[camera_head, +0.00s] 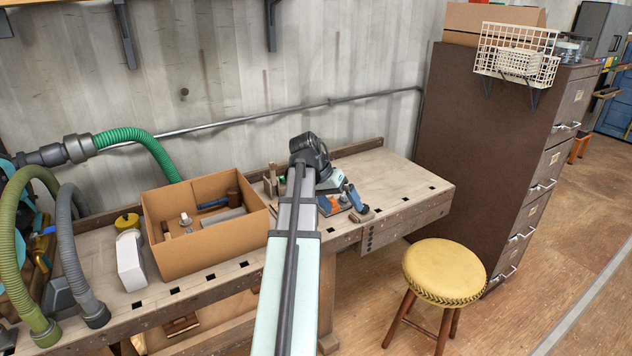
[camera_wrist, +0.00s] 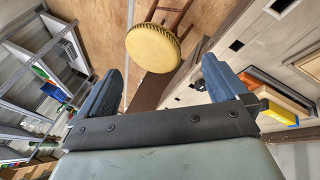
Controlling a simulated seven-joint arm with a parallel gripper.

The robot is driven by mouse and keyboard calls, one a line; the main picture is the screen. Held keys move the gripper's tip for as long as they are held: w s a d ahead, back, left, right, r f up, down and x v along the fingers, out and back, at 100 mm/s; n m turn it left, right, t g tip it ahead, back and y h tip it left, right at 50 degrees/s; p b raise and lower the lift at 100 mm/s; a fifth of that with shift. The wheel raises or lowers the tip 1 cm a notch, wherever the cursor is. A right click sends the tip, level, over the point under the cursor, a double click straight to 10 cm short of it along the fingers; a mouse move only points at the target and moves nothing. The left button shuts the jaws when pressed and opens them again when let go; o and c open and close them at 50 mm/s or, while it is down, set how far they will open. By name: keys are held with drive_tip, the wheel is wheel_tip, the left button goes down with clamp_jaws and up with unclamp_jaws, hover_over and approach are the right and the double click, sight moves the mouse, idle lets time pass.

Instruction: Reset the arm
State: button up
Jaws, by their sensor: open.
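My arm reaches forward from the bottom of the head view over the workbench (camera_head: 405,178). Its wrist bends down to the right, and my gripper (camera_head: 342,203) is above the bench's front part, partly hidden by the arm. In the wrist view my gripper (camera_wrist: 160,66) shows two blue fingers spread wide apart, with nothing between them. The yellow stool (camera_wrist: 153,48) appears beyond the fingers there.
An open cardboard box (camera_head: 205,252) with tools stands left of my arm. Hoses (camera_head: 140,137) are at the far left. The yellow stool (camera_head: 445,272) stands before the brown cabinet (camera_head: 470,140). The bench's right part is mostly clear.

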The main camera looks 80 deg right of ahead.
drive_tip(key=w+d+r+n+t+h, duration=0.1)
drive_tip(key=w+d+r+n+t, duration=0.15)
drive_tip(key=w+d+n, duration=0.6)
drive_tip(key=w+d+r+n+t+h, duration=0.3)
drive_tip(key=w+d, duration=0.6)
drive_tip(key=d, duration=0.7)
drive_tip(key=s+d+f+g+y, duration=0.1)
drive_tip(key=d+f, duration=0.2)
drive_tip(key=f, duration=0.6)
drive_tip(key=shift+s+d+f+n, duration=0.25)
drive_tip(key=shift+d+n, duration=0.15)
drive_tip(key=shift+n, duration=0.05)
drive_tip(key=v, duration=1)
drive_tip(key=shift+w, duration=0.2)
